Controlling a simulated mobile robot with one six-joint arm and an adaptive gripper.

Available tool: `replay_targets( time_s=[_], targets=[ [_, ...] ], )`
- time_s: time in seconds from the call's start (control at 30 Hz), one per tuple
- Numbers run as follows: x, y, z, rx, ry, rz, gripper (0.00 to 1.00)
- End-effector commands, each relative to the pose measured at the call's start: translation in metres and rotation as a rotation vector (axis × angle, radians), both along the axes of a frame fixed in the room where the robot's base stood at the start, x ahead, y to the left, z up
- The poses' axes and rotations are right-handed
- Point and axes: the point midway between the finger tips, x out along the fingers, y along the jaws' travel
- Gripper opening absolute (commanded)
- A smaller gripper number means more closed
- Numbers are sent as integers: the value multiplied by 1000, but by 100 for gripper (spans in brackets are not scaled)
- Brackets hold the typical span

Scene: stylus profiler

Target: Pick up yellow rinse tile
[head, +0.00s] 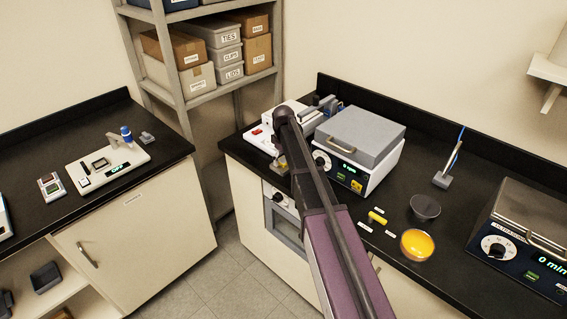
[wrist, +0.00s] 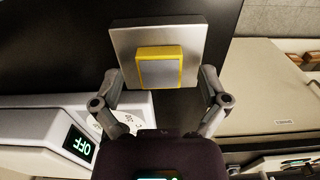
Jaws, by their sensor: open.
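The yellow rinse tile (wrist: 160,68), a small square block with yellow edges and a grey top face, rests on a silver square plate (wrist: 122,45) in the wrist view. My gripper (wrist: 160,76) is open, with one finger on the left and one on the right of the tile's near side. In the head view my arm hides most of the gripper and the tile area.
In the head view, a grey-lidded device (head: 360,135) stands right of my arm. A yellow bowl (head: 417,244) and a dark bowl (head: 425,207) are farther right on the black counter.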

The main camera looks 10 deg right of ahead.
Motion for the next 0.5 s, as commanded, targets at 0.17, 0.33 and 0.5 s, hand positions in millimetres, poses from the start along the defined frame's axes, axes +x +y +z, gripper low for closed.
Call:
replay_targets(
  time_s=[0.17, 0.33, 0.5],
  targets=[
    [0, 0, 0, 0, 0, 0, 79],
    [0, -1, 0, 0, 0, -1, 29],
    [0, -1, 0, 0, 0, -1, 21]
  ],
)
